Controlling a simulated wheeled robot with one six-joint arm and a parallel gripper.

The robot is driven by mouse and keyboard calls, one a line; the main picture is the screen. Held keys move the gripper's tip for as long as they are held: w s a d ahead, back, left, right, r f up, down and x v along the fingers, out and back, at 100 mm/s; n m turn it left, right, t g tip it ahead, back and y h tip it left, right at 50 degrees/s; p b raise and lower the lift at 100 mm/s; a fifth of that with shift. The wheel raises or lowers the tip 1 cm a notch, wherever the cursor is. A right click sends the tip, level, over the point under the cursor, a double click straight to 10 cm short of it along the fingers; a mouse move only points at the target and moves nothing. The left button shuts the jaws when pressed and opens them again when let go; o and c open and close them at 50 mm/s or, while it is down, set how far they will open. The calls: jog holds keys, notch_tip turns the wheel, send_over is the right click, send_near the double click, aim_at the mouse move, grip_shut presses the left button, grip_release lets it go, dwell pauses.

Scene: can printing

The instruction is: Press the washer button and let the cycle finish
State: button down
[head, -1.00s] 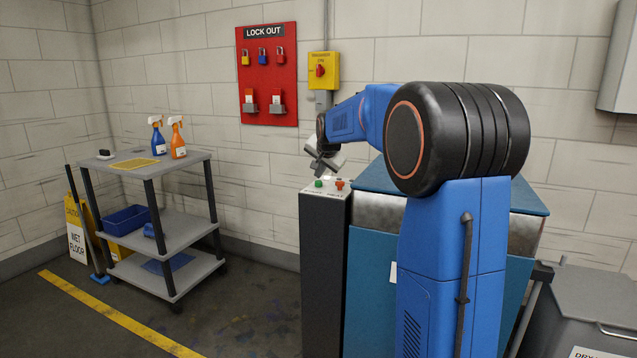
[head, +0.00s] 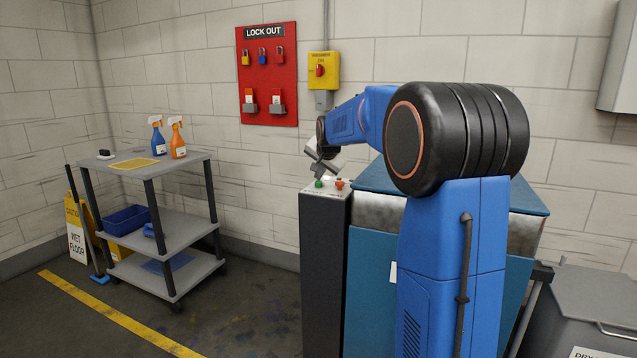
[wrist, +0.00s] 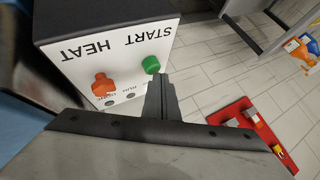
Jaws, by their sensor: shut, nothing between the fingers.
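The green start button (head: 318,183) is on top of a dark control pedestal (head: 325,265) beside the teal washer (head: 372,285). An orange-red heat knob (head: 340,184) sits to its right. The wrist view shows the green button (wrist: 151,65) under an upside-down START label and the knob (wrist: 104,86) under HEAT. My gripper (head: 319,175) is shut and empty, pointing down over the green button. In the wrist view its fingertips (wrist: 160,80) lie just beside the button; I cannot tell whether they touch it. Small indicators (wrist: 120,99) on the panel are partly hidden.
A grey cart (head: 180,232) with spray bottles (head: 177,137) stands at left. A red lockout board (head: 267,75) and a yellow switch box (head: 323,70) hang on the wall behind. A grey bin (head: 590,300) is at lower right. The floor between cart and pedestal is clear.

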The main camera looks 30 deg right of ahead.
aim_at(319, 183)
jog(key=shift+f, duration=0.6)
dwell(0.6)
jog(key=shift+r, duration=1.3)
jog(key=shift+r, duration=2.5)
